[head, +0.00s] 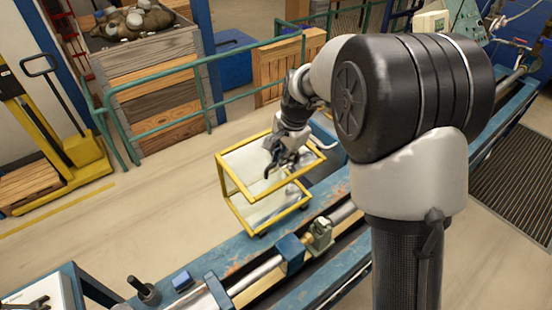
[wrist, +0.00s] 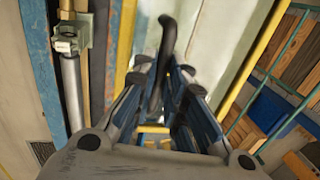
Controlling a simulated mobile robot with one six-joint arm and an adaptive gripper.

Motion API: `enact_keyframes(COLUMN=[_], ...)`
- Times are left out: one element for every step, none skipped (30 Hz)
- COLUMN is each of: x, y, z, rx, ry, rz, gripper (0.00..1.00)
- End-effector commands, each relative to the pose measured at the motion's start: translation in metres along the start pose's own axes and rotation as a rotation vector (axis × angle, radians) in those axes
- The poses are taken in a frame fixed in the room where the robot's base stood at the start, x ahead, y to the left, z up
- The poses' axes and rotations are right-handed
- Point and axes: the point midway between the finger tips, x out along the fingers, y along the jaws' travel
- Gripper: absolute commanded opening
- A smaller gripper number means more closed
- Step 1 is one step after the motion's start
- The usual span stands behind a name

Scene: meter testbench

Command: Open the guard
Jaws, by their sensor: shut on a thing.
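The guard (head: 243,143) is a yellow-edged frame with pale clear panels, standing over the blue bench in the middle of the head view. Its panel and yellow bars also show in the wrist view (wrist: 212,40). A black curved handle (wrist: 167,38) stands out from the guard between my fingers. My gripper (head: 281,160) is at the guard's upper part, and in the wrist view (wrist: 160,82) its two fingers are shut on the handle. The handle's lower part is partly hidden by the fingers. How far the guard is swung is hard to tell.
The blue bench (head: 222,258) runs diagonally, with a metal shaft and a small greenish fitting (head: 319,234) near the guard. A green railing (head: 155,82) and a wooden crate (head: 160,105) stand behind.

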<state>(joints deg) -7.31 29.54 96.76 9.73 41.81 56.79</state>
Motion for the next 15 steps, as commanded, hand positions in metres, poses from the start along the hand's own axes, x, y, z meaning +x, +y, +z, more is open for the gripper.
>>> enact_keyframes(x=[0.001,-0.001,-0.002,-0.004,-0.005,-0.007,-0.008,-0.009,-0.011,-0.011,-0.011,-0.012,-0.012,-0.013,-0.013], y=[0.008,0.013,0.019,0.024,0.029,0.036,0.041,0.046,0.052,0.055,0.057,0.059,0.06,0.06,0.06], z=[-0.001,-0.001,-0.001,-0.001,-0.001,-0.001,-0.001,-0.001,-0.001,-0.001,-0.001,0.0,0.0,0.0,0.0], rx=[0.003,0.003,0.002,0.004,0.004,0.004,0.002,0.003,0.004,0.003,0.002,0.002,0.001,0.001,0.001], ry=[0.004,0.004,0.005,0.006,0.006,0.008,0.008,0.007,0.007,0.007,0.006,0.006,0.006,0.006,0.005], rz=[-0.029,-0.041,-0.056,-0.065,-0.07,-0.075,-0.077,-0.076,-0.076,-0.075,-0.075,-0.074,-0.074,-0.074,-0.074], gripper=[0.0,0.0,0.0,0.0,0.0,0.0,0.0,0.0,0.0,0.0,0.0,0.0,0.0,0.0,0.0])
